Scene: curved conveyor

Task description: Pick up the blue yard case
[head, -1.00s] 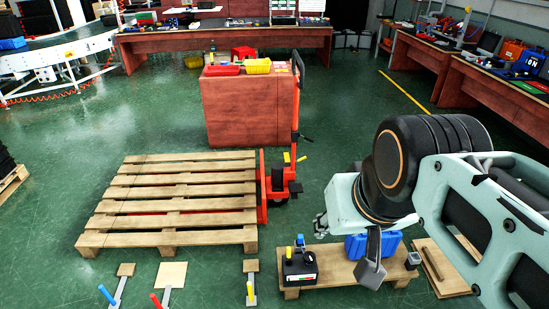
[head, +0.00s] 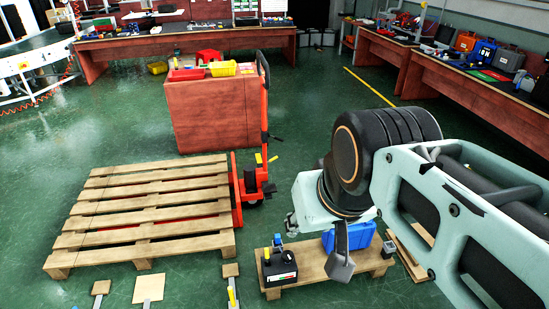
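A blue case (head: 360,236) lies on a low wooden platform (head: 312,276) at the lower middle of the head view. My arm partly hides it. My gripper (head: 340,264) hangs in front of the case as seen from the head, with one grey finger-like part showing. I cannot tell whether it touches the case or how far apart its fingers are. Another blue case (head: 482,50) stands on the right-hand workbench.
A black box (head: 279,269) with coloured tops shares the platform. A large wooden pallet (head: 150,205) and a red pallet jack (head: 250,185) stand to the left. A red-brown cabinet (head: 212,118) is behind. Green floor is open between cabinet and right bench (head: 450,95).

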